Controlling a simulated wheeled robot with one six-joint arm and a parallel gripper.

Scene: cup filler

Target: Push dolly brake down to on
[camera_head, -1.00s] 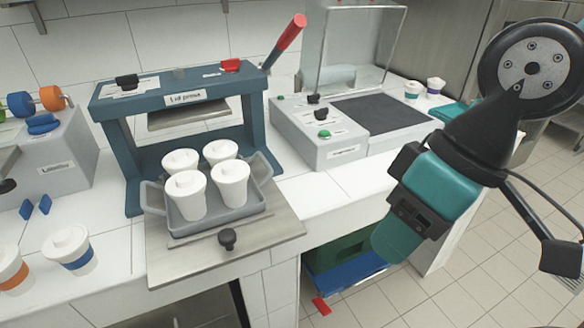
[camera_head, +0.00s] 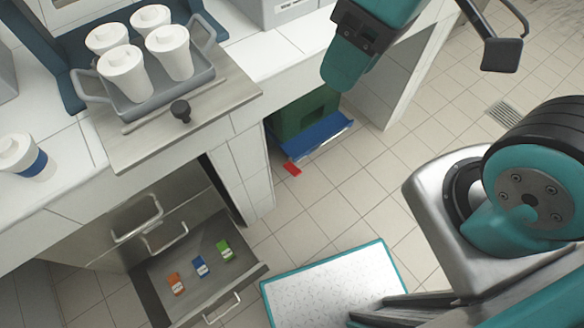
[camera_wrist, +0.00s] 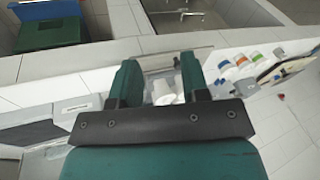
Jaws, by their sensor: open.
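The red brake pedal (camera_head: 291,168) sticks out low at the near left corner of the blue dolly (camera_head: 325,135) in the head view. The dolly is on the floor under the counter and carries a dark green crate (camera_head: 305,115). I cannot tell the pedal's angle for sure. My gripper (camera_head: 343,72) hangs above and to the right of the dolly, well apart from the pedal. In the wrist view my gripper (camera_wrist: 161,72) has its two teal fingers apart with nothing held. A green crate (camera_wrist: 52,34) shows there at the upper left; the pedal does not show.
A grey tray (camera_head: 150,107) with several white lidded cups stands on the counter. Below, an open drawer (camera_head: 160,270) holds small coloured packets. A teal-edged white panel (camera_head: 325,285) is at the bottom centre. Tiled floor right of the dolly is clear.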

